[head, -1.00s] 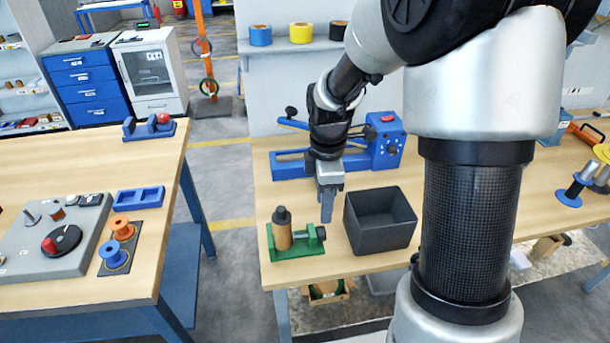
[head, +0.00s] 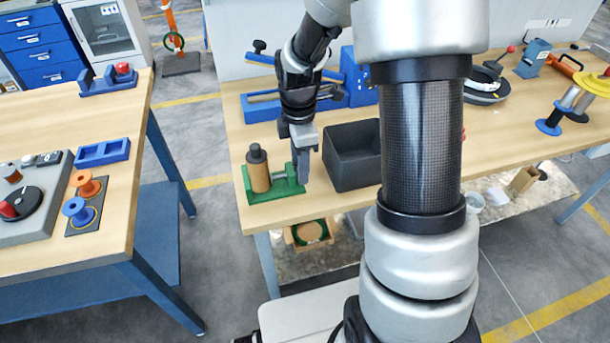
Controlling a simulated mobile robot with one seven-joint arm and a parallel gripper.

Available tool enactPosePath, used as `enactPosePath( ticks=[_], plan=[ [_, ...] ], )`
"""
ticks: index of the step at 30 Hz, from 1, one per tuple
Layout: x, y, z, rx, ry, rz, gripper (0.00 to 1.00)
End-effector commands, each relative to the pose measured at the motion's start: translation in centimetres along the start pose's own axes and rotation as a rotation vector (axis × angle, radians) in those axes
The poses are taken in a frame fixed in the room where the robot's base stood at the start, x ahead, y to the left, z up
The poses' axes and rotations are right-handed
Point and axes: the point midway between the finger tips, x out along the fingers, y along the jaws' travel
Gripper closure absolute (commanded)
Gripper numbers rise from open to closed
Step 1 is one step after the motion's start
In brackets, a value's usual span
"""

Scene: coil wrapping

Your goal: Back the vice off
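The green vice (head: 284,190) stands near the front left corner of the workbench. A brown cylinder (head: 260,178) with a black top stands upright in it. My gripper (head: 302,172) points down at the vice's right end, where its handle end is mostly hidden behind the fingers. The fingers show edge-on, so I cannot tell whether they are open or shut, or whether they touch the handle.
A dark open bin (head: 354,178) stands close to the right of my gripper. A blue machine (head: 362,82) is behind it.

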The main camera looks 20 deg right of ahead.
Motion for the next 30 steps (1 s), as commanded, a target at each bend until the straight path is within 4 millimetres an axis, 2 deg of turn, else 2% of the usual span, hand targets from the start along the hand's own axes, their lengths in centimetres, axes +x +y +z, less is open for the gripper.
enactPosePath(
  ticks=[9, 12, 20, 25, 30],
  plan=[
    [0.05, 0.0, 0.01, 0.0, 0.0, -0.003, 0.61],
    [-0.43, 0.19, -0.01, 0.0, 0.001, -0.047, 0.61],
    [0.16, 0.28, 0.02, -0.001, -0.001, -0.119, 0.61],
    [-0.02, 0.33, 0.01, -0.001, 0.0, -0.128, 0.61],
    [-0.18, 0.6, 0.01, -0.001, 0.0, -0.216, 0.61]
  ],
)
